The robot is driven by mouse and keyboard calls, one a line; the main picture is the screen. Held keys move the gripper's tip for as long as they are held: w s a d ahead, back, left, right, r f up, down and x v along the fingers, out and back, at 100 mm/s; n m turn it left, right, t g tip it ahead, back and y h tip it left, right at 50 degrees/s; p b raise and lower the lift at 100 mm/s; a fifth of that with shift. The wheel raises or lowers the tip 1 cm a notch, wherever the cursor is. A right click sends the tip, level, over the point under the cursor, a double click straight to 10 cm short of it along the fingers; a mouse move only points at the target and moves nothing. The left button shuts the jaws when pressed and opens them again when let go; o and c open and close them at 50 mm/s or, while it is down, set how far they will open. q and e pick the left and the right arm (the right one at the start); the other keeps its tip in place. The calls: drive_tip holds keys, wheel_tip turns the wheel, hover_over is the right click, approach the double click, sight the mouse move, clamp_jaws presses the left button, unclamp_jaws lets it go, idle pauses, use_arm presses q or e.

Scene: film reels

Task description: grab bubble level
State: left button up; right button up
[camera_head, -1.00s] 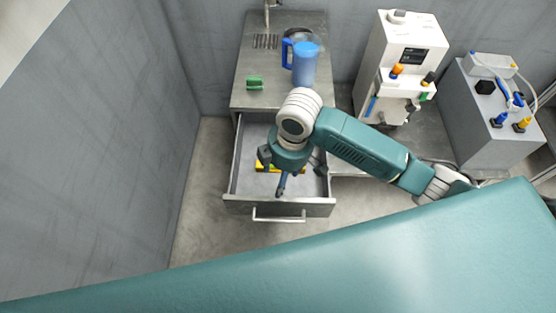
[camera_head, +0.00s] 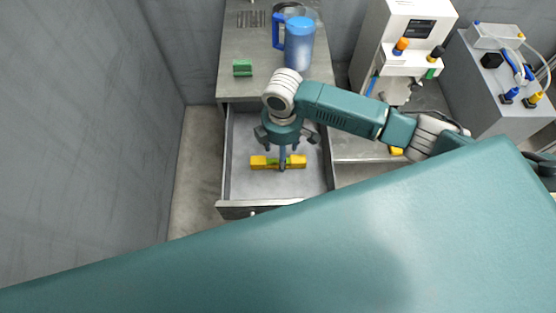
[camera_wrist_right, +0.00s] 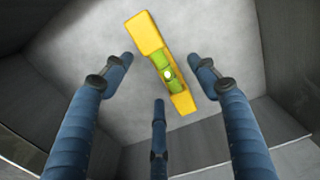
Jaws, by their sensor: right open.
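The bubble level is a yellow bar (camera_head: 298,161) with a green vial at its middle. It lies flat in the open drawer (camera_head: 240,185). In the right wrist view the level (camera_wrist_right: 150,38) lies slanted on the drawer floor, beyond the fingertips. My right gripper (camera_head: 282,160) points down over the level's middle and hides part of it. Its three blue fingers (camera_wrist_right: 165,85) are spread open with nothing between them. The level seems to lie below the fingertips; contact is not visible. My left gripper is not in view.
The drawer walls surround the level and my right gripper. A green block (camera_head: 242,68) and a blue pitcher (camera_head: 299,45) stand on the cabinet top above. A white machine (camera_head: 408,30) and a grey box (camera_head: 490,85) stand to the right.

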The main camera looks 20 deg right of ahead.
sight(278, 162)
wheel_tip(278, 162, down, 4)
drive_tip(key=shift+r, duration=0.15)
drive_tip(key=shift+w, duration=0.1)
drive_tip(key=shift+f, duration=0.2)
drive_tip(key=shift+c, duration=1.1)
drive_tip(key=c, duration=1.1)
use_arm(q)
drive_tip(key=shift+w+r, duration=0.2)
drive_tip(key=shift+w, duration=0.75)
use_arm(e)
drive_tip(key=shift+r, duration=0.1)
